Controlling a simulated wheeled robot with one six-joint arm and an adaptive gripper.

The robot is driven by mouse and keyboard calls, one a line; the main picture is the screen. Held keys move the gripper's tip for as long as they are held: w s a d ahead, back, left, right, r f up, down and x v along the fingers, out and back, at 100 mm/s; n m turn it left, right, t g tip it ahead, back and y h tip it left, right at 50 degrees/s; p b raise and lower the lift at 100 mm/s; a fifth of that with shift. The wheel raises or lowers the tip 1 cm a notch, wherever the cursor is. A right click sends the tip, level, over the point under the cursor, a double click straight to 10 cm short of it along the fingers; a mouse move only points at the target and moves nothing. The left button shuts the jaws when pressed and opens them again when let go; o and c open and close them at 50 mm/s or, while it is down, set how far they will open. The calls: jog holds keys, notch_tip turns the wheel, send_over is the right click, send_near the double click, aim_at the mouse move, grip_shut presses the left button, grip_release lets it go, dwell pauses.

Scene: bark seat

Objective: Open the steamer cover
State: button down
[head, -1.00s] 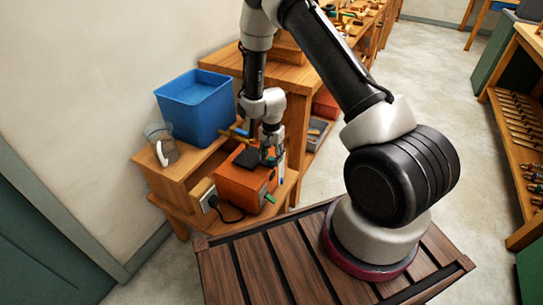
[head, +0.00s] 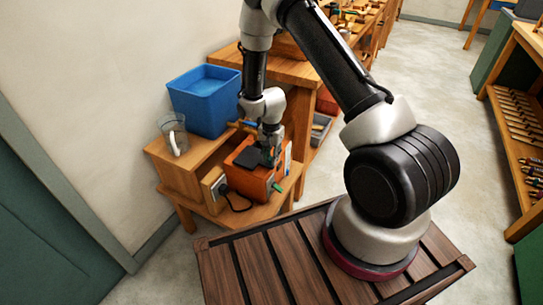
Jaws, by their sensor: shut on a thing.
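The steamer (head: 246,183) is an orange box on the low wooden table, with a small green piece (head: 277,187) sticking out at its lower right. Its cover (head: 262,167) is at the top of the box, largely hidden behind my gripper; I cannot tell any gap under it. My gripper (head: 266,158) points down at the top of the steamer, its dark parts right against it. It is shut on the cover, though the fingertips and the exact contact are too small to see.
A blue bin (head: 205,105) and a clear jug (head: 173,135) with a white piece stand behind on the low table (head: 170,175). A black cord runs from a socket box (head: 215,188) by the steamer. A workbench (head: 300,75) stands behind.

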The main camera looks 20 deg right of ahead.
jog(key=s+a, duration=0.2)
jog(key=a, duration=0.1)
jog(key=shift+s+a, duration=0.1)
jog(key=shift+s, duration=0.3)
jog(key=c, duration=1.2)
grip_release()
jog(key=shift+r, duration=0.1)
notch_tip(320, 180, up, 12)
jog(key=shift+f, duration=0.1)
